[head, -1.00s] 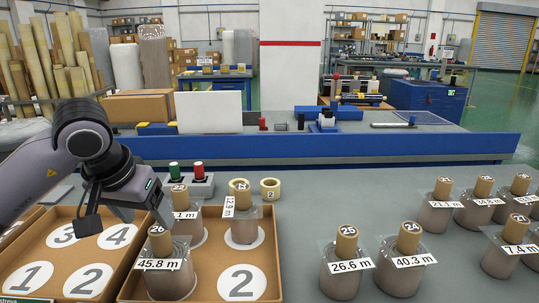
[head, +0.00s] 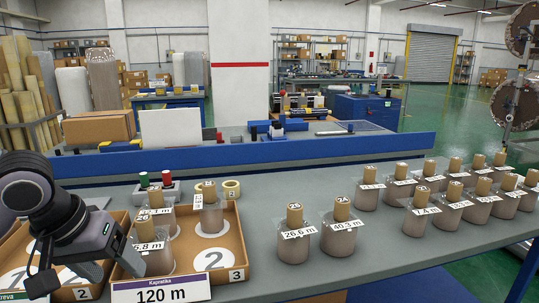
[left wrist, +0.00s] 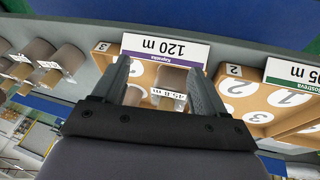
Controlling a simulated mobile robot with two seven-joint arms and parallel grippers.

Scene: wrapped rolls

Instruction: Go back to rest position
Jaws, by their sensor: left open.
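My left gripper (left wrist: 163,80) is open and empty. In the head view, my left gripper (head: 118,257) is at the lower left, partly covering the brown trays. In the wrist view a wrapped roll labelled 45.8 m (left wrist: 170,78) shows between its fingers, standing in the tray beyond them. That tray (head: 236,250) bears a "Kapratika 120 m" sign (head: 160,290) and the number 3. It holds three wrapped rolls, one being the rear roll (head: 210,215); a numbered spot 2 (head: 214,259) is bare. My right gripper is in neither current view.
Rolls labelled 26.6 m (head: 297,240) and 40.3 m (head: 340,235) stand right of the tray. Several more rolls (head: 416,214) stand farther right. A box with green and red buttons (head: 156,190) and tape rolls (head: 231,190) are behind. A second tray (left wrist: 262,100) has bare numbered spots.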

